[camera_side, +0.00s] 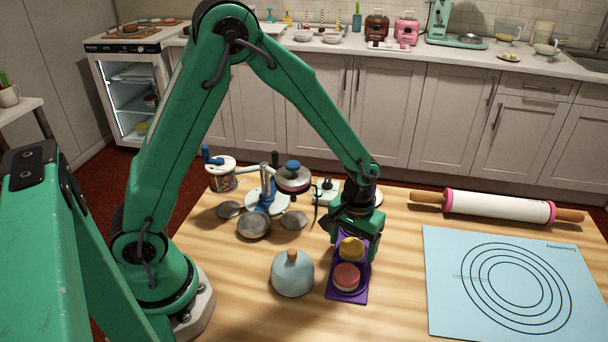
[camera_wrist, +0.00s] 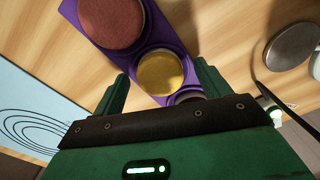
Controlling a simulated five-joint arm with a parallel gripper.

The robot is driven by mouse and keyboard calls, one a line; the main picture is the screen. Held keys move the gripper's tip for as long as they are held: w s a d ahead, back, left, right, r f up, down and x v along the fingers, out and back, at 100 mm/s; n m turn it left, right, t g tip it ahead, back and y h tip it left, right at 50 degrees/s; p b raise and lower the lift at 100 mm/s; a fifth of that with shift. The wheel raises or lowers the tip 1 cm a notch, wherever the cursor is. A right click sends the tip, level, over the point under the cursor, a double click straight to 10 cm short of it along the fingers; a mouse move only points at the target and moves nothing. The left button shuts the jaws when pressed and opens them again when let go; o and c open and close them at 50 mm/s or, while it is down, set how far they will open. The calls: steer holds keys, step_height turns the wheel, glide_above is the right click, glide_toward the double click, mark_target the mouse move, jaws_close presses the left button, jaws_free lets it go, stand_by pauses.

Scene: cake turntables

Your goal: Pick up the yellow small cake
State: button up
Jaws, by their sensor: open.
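The yellow small cake (camera_side: 351,249) sits on a narrow purple tray (camera_side: 333,291), behind a pink-red cake (camera_side: 347,277) in the side view. In the wrist view the yellow cake (camera_wrist: 160,72) lies just ahead of the space between my fingers, with the reddish cake (camera_wrist: 110,20) beyond it. A third dark round item (camera_wrist: 188,97) on the tray shows partly beside my gripper's body. My gripper (camera_wrist: 163,83) is open and empty, its two green fingers on either side of the tray. In the side view my gripper (camera_side: 352,232) hangs over the tray's back end.
A pale blue dome with a wooden knob (camera_side: 292,275) stands left of the tray. Metal pans (camera_side: 253,225) and a blue-handled stand (camera_side: 266,195) are at the back left. A rolling pin (camera_side: 498,207) and blue mat (camera_side: 450,310) lie to the right.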

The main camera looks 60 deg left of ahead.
mark_target(353, 245)
steer(key=shift+c, duration=0.5)
steer(key=c, duration=1)
steer(key=shift+o, duration=0.2)
steer(key=shift+r, duration=0.1)
steer(key=shift+r, duration=0.75)
step_height(353, 245, up, 2)
steer(key=shift+r, duration=0.1)
steer(key=s+d+r, duration=0.7)
steer(key=s+d, duration=0.1)
steer(key=shift+d, duration=0.25)
